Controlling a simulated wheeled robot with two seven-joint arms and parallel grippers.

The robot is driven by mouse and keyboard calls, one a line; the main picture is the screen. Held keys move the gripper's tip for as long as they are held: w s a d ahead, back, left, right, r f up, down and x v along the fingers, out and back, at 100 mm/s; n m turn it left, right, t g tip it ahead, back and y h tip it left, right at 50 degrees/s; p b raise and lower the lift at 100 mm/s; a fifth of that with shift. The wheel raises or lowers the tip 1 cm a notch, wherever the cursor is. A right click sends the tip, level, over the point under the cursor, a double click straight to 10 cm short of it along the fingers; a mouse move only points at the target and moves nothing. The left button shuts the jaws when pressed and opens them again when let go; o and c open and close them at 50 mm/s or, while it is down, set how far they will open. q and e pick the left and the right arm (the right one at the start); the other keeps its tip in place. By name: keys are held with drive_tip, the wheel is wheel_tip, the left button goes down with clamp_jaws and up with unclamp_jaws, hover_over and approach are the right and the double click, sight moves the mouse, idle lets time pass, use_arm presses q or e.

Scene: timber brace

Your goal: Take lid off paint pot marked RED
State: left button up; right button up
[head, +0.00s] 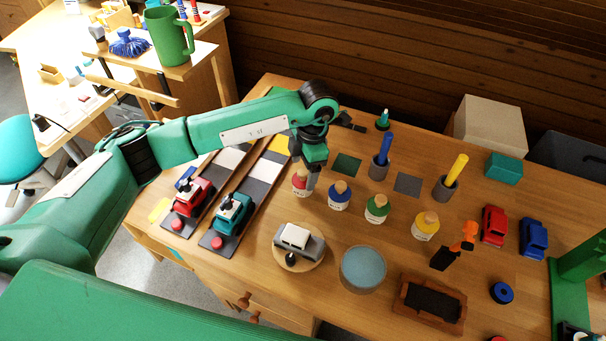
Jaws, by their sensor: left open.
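The red paint pot (301,184) stands on the wooden table, leftmost in a row of pots with pale wooden lids. My left gripper (312,180) points down right at this pot, in front of its upper part, and hides most of its lid. The jaws are open. Whether a finger touches the lid cannot be told. The label on the pot is too small to read. My right gripper is not in view.
Close to the right stand a blue pot (339,196), a green pot (377,208) and a yellow pot (426,226). A round turntable with a grey-white car (297,238) sits in front. Grey cups hold a blue marker (384,149) and a yellow marker (457,168) behind.

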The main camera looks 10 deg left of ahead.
use_arm(q)
drive_tip(key=shift+s+a+f, duration=0.1)
drive_tip(key=shift+a+f, duration=0.05)
drive_tip(key=shift+f, duration=0.85)
drive_tip(key=shift+c, duration=0.3)
drive_tip(key=c, duration=1)
drive_tip(key=shift+r, duration=0.1)
